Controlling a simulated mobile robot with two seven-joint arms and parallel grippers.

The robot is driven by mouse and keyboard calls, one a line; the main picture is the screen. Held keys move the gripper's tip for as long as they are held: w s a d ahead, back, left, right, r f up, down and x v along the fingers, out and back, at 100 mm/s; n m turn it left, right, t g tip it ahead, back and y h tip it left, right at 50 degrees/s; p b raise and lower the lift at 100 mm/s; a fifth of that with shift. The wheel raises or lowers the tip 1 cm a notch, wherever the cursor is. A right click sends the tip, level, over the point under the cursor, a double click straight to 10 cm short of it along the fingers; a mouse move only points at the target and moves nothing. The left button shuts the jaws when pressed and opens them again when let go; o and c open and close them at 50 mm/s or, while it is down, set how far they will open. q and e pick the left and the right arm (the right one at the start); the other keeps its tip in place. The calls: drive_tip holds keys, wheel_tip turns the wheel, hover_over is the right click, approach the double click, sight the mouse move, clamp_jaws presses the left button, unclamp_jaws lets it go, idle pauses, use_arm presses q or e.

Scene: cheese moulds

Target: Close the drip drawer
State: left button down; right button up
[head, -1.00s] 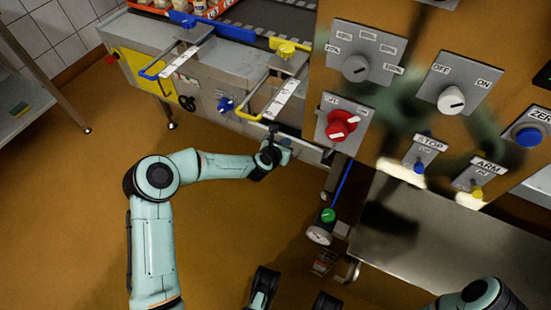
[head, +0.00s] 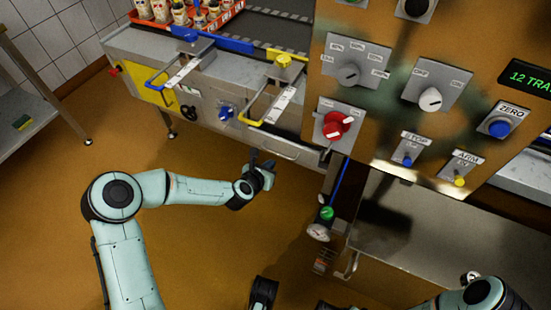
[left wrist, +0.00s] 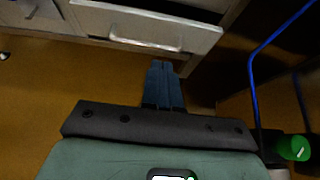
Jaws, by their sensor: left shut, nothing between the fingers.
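The drip drawer (head: 283,147) is a pale metal front with a bar handle, low on the bench beside the orange control panel. In the left wrist view its front (left wrist: 190,37) and its handle (left wrist: 145,43) lie just beyond my fingers.
The control panel (head: 385,100) with knobs and switches overhangs to the right. Below it are a blue pipe, a green knob (head: 327,213) and a metal table (head: 420,235). Yellow and blue clamp handles stick out above the drawer. The floor at left is open.

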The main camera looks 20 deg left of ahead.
use_arm(q)
drive_tip(key=d+p, duration=0.2)
drive_tip(key=d, duration=0.2)
drive_tip(key=b, duration=0.4)
approach(299, 149)
drive_tip(key=x, duration=0.4)
drive_tip(key=shift+w+d+f, duration=0.1)
drive_tip(key=shift+w+f, duration=0.1)
drive_tip(key=shift+f, duration=0.3)
drive_tip(key=shift+w, duration=0.85)
use_arm(e)
drive_tip(key=shift+g, duration=0.6)
drive_tip(key=shift+s+d+f, duration=0.15)
drive_tip(key=shift+s+f, duration=0.55)
drive_tip(key=shift+s, duration=0.15)
drive_tip(key=shift+s+d+f, duration=0.1)
drive_tip(key=shift+s+f, duration=0.55)
drive_tip(key=shift+s, duration=0.15)
